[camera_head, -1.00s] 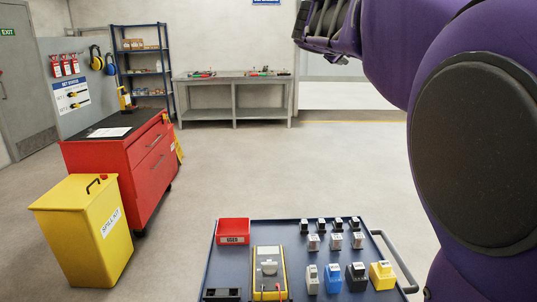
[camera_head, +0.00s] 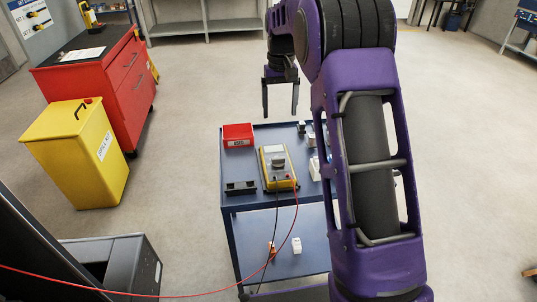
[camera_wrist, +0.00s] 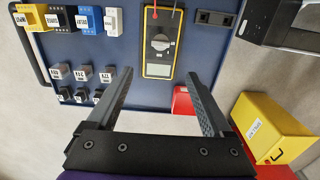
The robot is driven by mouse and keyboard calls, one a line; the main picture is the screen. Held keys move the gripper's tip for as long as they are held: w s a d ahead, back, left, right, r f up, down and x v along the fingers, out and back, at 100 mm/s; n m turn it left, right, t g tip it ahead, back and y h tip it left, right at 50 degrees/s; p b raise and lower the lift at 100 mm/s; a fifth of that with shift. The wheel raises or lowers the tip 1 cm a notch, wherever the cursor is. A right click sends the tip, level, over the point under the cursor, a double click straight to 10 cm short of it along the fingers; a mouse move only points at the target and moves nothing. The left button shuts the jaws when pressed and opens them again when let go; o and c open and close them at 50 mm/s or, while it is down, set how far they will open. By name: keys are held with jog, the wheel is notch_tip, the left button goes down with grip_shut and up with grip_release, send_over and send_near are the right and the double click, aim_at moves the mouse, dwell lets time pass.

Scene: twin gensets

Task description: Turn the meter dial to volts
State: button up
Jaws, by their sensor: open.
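The yellow-edged meter (camera_head: 277,168) lies face up on the blue cart top (camera_head: 240,205), with a red and a black lead at its near end. Its grey round dial (camera_head: 278,162) is in the middle of its face; I cannot read the dial's setting. In the wrist view the meter (camera_wrist: 159,71) and its dial (camera_wrist: 160,42) show beyond my fingers, between the two tips. My gripper (camera_head: 281,112) is open and empty, pointing down above the far edge of the cart; in the wrist view my gripper (camera_wrist: 158,75) touches nothing.
A red bin (camera_head: 238,135) and a black holder (camera_head: 240,187) sit on the cart beside the meter. Several labelled relay-like blocks (camera_wrist: 83,72) stand on its other side. A red lead (camera_head: 200,296) hangs off the cart. A yellow spill kit (camera_head: 75,155) and red cabinet (camera_head: 95,75) stand left.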

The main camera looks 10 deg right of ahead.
aim_at(278, 158)
notch_tip(278, 158, down, 18)
jog(key=shift+r+b, duration=0.25)
jog(key=shift+b, duration=0.35)
grip_shut()
